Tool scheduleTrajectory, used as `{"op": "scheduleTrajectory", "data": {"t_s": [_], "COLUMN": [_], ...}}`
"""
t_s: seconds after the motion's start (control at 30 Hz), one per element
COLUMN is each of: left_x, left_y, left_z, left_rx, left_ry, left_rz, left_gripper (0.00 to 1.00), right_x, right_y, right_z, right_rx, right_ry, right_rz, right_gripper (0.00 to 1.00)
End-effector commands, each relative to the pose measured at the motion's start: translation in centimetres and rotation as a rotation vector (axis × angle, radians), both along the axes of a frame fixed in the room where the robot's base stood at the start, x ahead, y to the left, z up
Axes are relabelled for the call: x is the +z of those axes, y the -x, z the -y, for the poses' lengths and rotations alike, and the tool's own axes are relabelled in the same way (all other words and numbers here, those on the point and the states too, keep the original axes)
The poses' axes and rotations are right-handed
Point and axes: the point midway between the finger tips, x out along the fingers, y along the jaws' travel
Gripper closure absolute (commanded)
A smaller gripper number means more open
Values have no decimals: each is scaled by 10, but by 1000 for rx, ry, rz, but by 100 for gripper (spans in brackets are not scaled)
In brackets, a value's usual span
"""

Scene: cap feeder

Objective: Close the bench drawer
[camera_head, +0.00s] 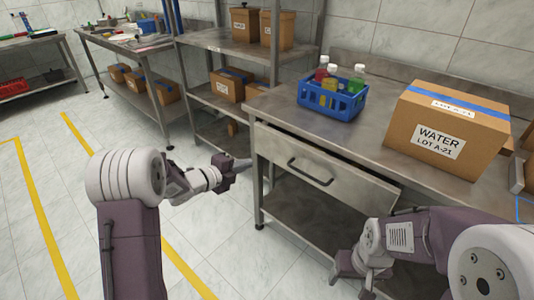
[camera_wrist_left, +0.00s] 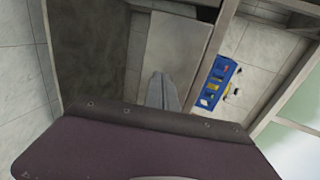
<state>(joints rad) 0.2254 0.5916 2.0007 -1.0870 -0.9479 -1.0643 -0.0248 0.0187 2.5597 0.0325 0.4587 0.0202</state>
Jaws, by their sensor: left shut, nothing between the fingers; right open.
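The bench drawer (camera_head: 325,168) is in the head view, under the bench top. It stands partly pulled out, with a dark gap showing above its metal front. Its dark bar handle (camera_head: 310,172) is on the front panel. My left gripper (camera_head: 246,163) is shut and empty, just left of the drawer front; I cannot tell whether it touches. In the left wrist view its closed fingers (camera_wrist_left: 163,92) lie before a pale panel that appears to be the drawer front (camera_wrist_left: 178,48). My right gripper (camera_head: 350,275) is open, low in front of the bench's lower shelf.
On the bench top (camera_head: 280,103) stand a blue crate (camera_head: 330,101) of bottles and a cardboard WATER box (camera_head: 447,133). The crate also shows in the left wrist view (camera_wrist_left: 213,88). A metal shelf rack (camera_head: 205,97) with boxes stands beyond the left gripper. The floor at left is clear.

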Motion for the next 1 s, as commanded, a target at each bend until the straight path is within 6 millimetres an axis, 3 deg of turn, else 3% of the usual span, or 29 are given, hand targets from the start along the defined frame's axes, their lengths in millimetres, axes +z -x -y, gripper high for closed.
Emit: {"op": "scheduleTrajectory", "data": {"t_s": [0.33, 0.5, 1.0], "left_x": [-26, -23, -21], "left_y": [-58, -79, -89], "left_z": [44, 58, 65], "left_rx": [-4, -2, 0], "left_ry": [-1, 0, 0], "left_rz": [2, 3, 0], "left_gripper": [100, 100, 100], "right_x": [-20, -23, -23], "right_y": [0, 0, 0], "right_z": [0, 0, 0], "right_rx": [0, 0, 0], "right_ry": [0, 0, 0], "right_rz": [-1, -1, -1], "right_gripper": [32, 32, 32]}}
